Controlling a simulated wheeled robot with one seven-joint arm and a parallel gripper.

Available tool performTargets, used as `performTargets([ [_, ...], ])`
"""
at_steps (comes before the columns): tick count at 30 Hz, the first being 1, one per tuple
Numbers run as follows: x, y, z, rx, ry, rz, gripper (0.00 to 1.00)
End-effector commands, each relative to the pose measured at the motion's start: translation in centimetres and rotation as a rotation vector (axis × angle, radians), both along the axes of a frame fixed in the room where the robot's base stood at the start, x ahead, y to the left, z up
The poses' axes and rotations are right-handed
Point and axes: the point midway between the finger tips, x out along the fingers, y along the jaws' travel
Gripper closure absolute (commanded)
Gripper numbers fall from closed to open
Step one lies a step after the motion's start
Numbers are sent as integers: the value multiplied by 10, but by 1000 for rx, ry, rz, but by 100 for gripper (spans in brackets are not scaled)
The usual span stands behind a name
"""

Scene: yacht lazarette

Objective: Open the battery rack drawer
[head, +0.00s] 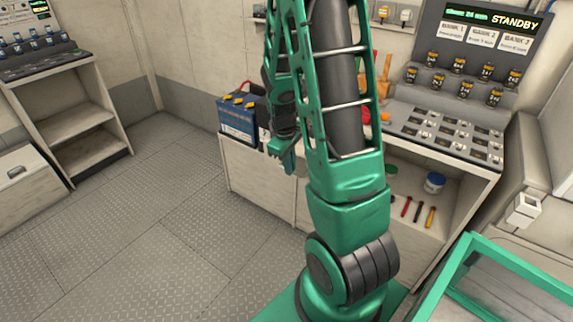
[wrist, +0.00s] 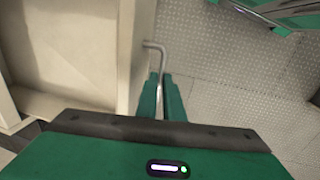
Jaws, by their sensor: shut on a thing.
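The drawer handle, a bent silver bar (wrist: 161,58), shows in the wrist view beside the upright edge of a pale front panel (wrist: 139,45). My gripper (wrist: 162,85) is shut on the bar, with one green finger on each side of it. Behind the panel is a pale, box-like hollow (wrist: 60,100); I cannot tell how far the drawer stands out. In the head view my gripper (head: 287,158) is at the front of the pale cabinet (head: 255,175), below the blue battery. My arm hides much of the cabinet front, and the handle is not clear there.
The blue battery (head: 237,118) stands on the cabinet's left end. A grey slotted tray (head: 450,135) and a standby panel (head: 485,40) are at right. Screwdrivers (head: 418,212) lie on a lower shelf. The patterned metal floor (head: 150,220) is clear at left; another shelf unit (head: 75,110) stands beyond.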

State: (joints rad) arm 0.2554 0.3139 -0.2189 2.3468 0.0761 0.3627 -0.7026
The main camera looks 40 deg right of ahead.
Motion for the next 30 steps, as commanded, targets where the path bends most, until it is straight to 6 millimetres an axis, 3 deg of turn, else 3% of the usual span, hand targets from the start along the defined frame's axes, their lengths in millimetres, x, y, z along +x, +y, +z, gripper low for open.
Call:
performTargets([
  [7, 1, 0, 0, 1, -3, 2, 100],
  [9, 2, 0, 0, 1, -3, 2, 76],
  [10, 1, 0, 0, 1, -3, 2, 74],
  [21, 2, 1, 5, 0, -4, 3, 74],
  [30, 2, 9, 49, -1, -7, 3, 74],
])
